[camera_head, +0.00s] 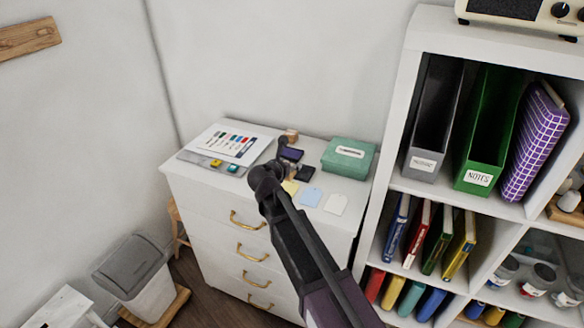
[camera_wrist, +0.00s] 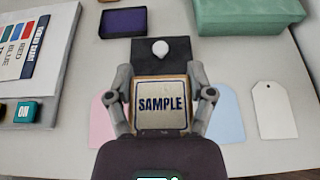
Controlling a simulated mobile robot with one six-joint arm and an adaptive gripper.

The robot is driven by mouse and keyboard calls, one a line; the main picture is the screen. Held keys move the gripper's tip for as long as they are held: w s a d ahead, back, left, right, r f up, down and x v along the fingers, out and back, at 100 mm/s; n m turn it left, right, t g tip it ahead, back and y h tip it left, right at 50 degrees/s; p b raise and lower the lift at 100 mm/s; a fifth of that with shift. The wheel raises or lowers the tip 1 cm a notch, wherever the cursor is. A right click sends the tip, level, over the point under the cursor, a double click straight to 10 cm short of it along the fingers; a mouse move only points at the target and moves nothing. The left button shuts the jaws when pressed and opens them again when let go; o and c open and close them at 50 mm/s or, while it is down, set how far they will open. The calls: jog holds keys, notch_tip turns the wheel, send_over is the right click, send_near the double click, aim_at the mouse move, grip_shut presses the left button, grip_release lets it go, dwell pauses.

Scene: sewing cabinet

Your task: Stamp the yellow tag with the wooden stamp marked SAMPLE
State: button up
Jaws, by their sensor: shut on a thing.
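The wooden stamp marked SAMPLE (camera_wrist: 162,106) is held between the two fingers of my gripper (camera_wrist: 163,97), its label facing the wrist camera. Behind it in the wrist view, a pink tag (camera_wrist: 101,122) shows at left, with a blue tag (camera_wrist: 231,116) and a white tag (camera_wrist: 273,110) at right. The yellow tag (camera_head: 290,187) lies on the cabinet top in the head view, partly covered by my arm; I cannot make it out in the wrist view, where the stamp and gripper block the middle. Contact under the stamp is hidden.
A purple ink pad (camera_wrist: 122,22) and a dark square with a pale knob (camera_wrist: 160,47) lie behind the stamp. A green box (camera_wrist: 250,14) stands at back right. A colour chart (camera_head: 230,141) lies at left. Shelves (camera_head: 399,120) rise right of the cabinet (camera_head: 200,195).

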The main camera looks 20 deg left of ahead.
aim_at(290, 187)
jog(key=shift+d, duration=0.1)
jog(key=shift+f, duration=0.15)
dwell(0.4)
jog(key=shift+f+b, duration=2.45)
jog(key=shift+b, duration=0.2)
jog(key=shift+f+b, duration=0.4)
jog(key=shift+r, duration=0.15)
dwell(0.5)
jog(key=shift+r+p, duration=3.4)
jog(key=shift+p, duration=0.15)
